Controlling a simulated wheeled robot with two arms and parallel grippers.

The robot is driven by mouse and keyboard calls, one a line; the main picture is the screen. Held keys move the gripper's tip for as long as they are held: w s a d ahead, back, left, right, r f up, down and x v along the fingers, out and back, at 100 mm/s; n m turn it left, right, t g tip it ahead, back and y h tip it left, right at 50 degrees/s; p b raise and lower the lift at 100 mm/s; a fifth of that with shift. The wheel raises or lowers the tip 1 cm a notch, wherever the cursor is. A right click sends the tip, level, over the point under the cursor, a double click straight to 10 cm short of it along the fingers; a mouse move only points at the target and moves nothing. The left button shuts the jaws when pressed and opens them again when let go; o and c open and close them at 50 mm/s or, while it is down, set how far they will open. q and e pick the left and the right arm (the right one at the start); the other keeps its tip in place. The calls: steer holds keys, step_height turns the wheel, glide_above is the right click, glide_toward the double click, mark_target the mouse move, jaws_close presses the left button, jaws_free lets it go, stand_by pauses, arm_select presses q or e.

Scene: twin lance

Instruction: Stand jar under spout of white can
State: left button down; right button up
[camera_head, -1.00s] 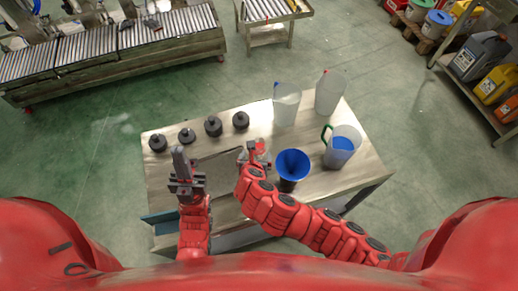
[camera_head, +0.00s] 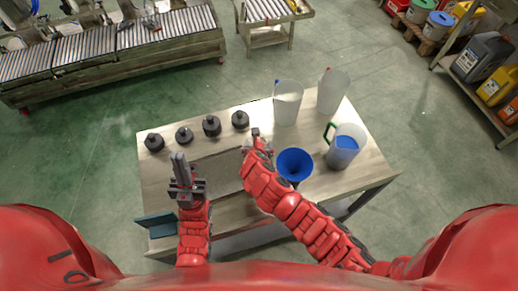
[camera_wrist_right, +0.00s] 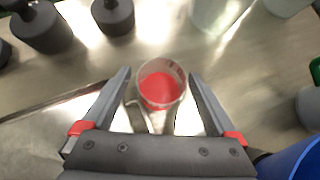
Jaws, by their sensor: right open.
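A small clear jar with a red inside (camera_wrist_right: 160,83) shows in the right wrist view. It lies between the two spread fingers of my right gripper (camera_wrist_right: 160,90), which is open, with gaps at both sides. In the head view my right gripper (camera_head: 254,140) is over the middle of the table and mostly hides the jar. Two whitish translucent cans stand at the back right, one with a blue tip (camera_head: 287,104) and one with a red tip (camera_head: 332,92). I cannot make out their spouts. My left gripper (camera_head: 180,162) is over the table's left part, its fingers overlapping in view.
A blue funnel (camera_head: 295,164) stands right of my right gripper. A jug with blue contents and green handle (camera_head: 344,152) is farther right. Several dark grey weights, one here (camera_head: 212,126), line the back left. A flat grey panel (camera_head: 218,173) lies on the metal table (camera_head: 350,190).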

jaws_close()
stand_by(0.3)
steer(key=shift+r, duration=0.1)
